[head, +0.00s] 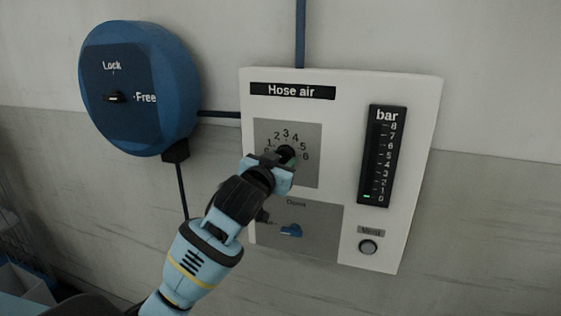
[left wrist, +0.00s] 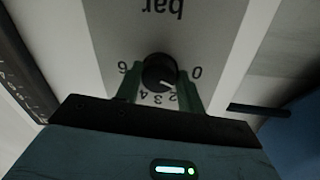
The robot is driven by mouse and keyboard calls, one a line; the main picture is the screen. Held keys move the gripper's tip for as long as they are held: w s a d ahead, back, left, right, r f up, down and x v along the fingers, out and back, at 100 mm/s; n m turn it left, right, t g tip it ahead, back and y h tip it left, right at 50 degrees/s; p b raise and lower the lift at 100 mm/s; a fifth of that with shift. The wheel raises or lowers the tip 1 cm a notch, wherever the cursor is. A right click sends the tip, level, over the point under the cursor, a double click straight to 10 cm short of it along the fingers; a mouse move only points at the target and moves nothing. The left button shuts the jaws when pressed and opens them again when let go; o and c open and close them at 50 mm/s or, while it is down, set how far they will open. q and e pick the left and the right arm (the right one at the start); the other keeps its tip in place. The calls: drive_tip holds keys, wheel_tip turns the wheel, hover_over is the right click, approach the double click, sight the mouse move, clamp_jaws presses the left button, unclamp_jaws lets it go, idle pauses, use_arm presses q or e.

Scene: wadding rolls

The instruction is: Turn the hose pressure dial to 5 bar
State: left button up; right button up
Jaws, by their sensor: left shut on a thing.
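The hose pressure dial is a round black knob (head: 286,153) on a grey plate of the "Hose air" panel (head: 400,90), with a 0 to 6 scale around it. My left gripper (head: 277,165) is at the dial from below and partly covers it. In the left wrist view, the two green fingers (left wrist: 160,88) are shut on either side of the dial (left wrist: 158,70). Its white mark points to the low end, about 1, which a finger hides. The bar gauge (head: 381,155) has a green light at its bottom, near 0. My right gripper is not in view.
A blue lever (head: 291,230) sits on a darker plate below the dial. A round button (head: 368,247) is at the panel's lower right. A blue reel (head: 160,85) with a Lock/Free knob (head: 114,97) is on the wall at left.

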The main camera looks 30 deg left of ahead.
use_arm(q)
drive_tip(key=m, duration=0.6)
drive_tip(key=shift+a+g+y, duration=0.1)
drive_tip(key=shift+g+y, duration=0.2)
drive_tip(key=m, duration=0.6)
drive_tip(key=shift+r, duration=0.15)
drive_tip(key=m+y, duration=0.1)
drive_tip(key=m, duration=0.5)
drive_tip(key=shift+r, duration=0.1)
drive_tip(key=m, duration=0.6)
drive_tip(key=shift+y, duration=0.3)
drive_tip(key=o, duration=1)
drive_tip(key=shift+c, duration=0.2)
